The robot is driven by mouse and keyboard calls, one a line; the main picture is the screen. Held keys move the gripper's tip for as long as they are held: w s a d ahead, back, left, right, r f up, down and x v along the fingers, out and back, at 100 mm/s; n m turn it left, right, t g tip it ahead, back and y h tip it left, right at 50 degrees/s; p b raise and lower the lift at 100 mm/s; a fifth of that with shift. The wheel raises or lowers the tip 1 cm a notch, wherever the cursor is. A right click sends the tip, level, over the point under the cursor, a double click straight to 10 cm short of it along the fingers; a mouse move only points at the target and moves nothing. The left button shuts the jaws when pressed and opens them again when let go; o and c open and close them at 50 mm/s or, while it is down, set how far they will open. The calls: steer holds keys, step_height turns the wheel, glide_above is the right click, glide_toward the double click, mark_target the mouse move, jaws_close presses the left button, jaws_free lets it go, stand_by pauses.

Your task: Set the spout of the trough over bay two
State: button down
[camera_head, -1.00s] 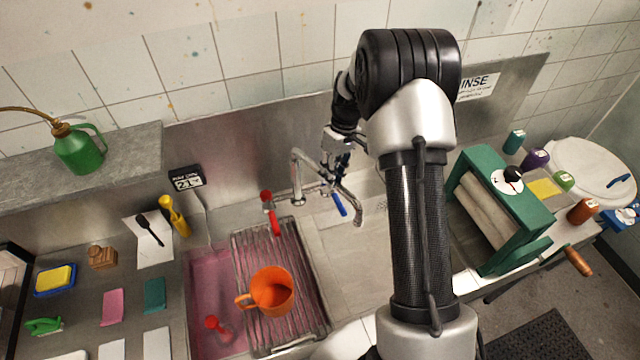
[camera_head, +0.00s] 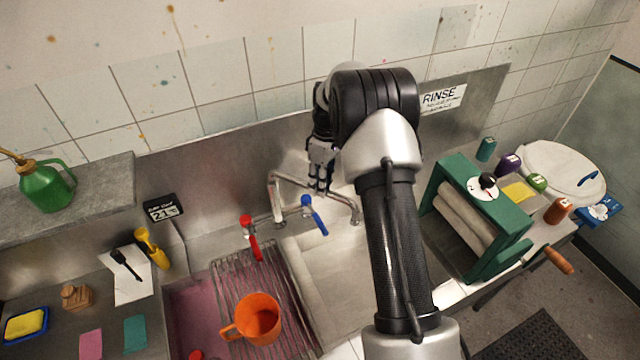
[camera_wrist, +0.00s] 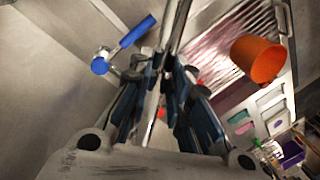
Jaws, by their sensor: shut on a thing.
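The trough's steel spout (camera_head: 345,204) rises behind the basins and reaches right, its tip bent down. Its tip appears over the right part of the pale middle bay (camera_head: 325,265), close to my arm; the exact bay below is unclear. My gripper (camera_head: 321,180) is at the spout, its fingers small and partly behind my arm. In the wrist view my gripper (camera_wrist: 165,82) is shut on the spout (camera_wrist: 179,25), which runs between the fingers. The left bay (camera_head: 190,310) holds pink liquid. The right bay (camera_head: 440,245) is mostly hidden by my arm and the wringer.
A red tap lever (camera_head: 252,240) and a blue tap lever (camera_head: 315,216) stand near the spout. An orange jug (camera_head: 258,318) sits on a wire rack (camera_head: 238,282) at left. A green wringer (camera_head: 475,215) stands at right. The splashback (camera_head: 230,165) is close behind.

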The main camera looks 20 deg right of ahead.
steer(key=c, duration=1.5)
jaws_free()
steer(key=r, duration=0.4)
steer(key=w+d+r, duration=0.1)
steer(key=r, duration=0.6)
steer(key=shift+w+d+r, duration=0.2)
steer(key=shift+d+r, duration=0.2)
